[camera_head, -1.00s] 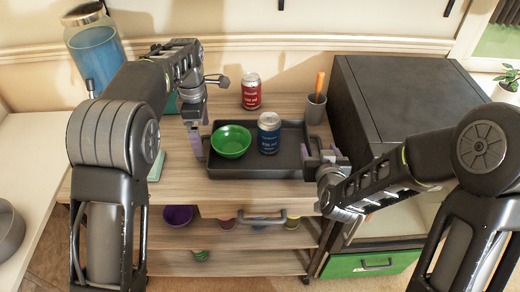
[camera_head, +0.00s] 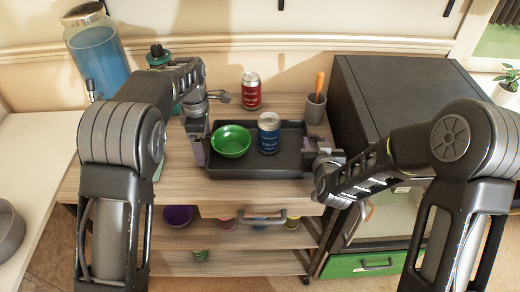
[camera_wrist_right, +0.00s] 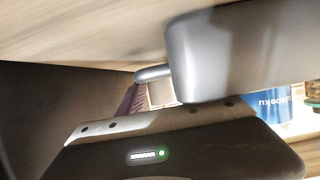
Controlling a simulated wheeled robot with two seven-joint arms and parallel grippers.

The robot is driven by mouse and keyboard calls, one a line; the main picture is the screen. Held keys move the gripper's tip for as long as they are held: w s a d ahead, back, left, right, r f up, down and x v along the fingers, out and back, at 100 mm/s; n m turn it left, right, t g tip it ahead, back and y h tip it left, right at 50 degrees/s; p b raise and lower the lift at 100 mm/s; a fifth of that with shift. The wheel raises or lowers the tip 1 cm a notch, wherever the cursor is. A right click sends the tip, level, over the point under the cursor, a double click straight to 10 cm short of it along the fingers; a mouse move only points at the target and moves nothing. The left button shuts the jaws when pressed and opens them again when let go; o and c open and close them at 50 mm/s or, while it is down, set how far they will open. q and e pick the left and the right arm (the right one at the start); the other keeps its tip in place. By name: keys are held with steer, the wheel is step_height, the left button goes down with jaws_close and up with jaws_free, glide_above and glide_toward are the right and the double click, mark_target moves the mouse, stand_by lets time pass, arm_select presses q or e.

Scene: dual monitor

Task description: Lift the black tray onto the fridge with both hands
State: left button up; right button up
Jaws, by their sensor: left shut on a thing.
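The black tray (camera_head: 282,170) sits on the wooden-topped cabinet and looks level. It carries a green bowl (camera_head: 231,141) on its left and a blue can (camera_head: 268,132) near its middle. My left gripper (camera_head: 199,150) is at the tray's left end, shut on its edge. My right gripper (camera_head: 313,155) is at the tray's right end; its wrist hides its fingers, so its closure is unclear. The right wrist view shows a purple finger pad (camera_wrist_right: 132,100) and part of the blue can (camera_wrist_right: 265,103). The dark box-shaped fridge (camera_head: 395,85) stands right of the tray.
A red can (camera_head: 251,91) and a cup with an orange-handled item (camera_head: 315,108) stand behind the tray. A blue-filled jar (camera_head: 97,55) is at the back left. The fridge's visible top is clear. A plant (camera_head: 508,85) stands at far right.

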arm_select(q)
steer(key=c, duration=0.9)
arm_select(e)
jaws_close()
arm_select(q)
steer(key=shift+c, duration=0.3)
steer(key=shift+w+r, duration=0.1)
arm_select(e)
steer(key=shift+r, duration=0.1)
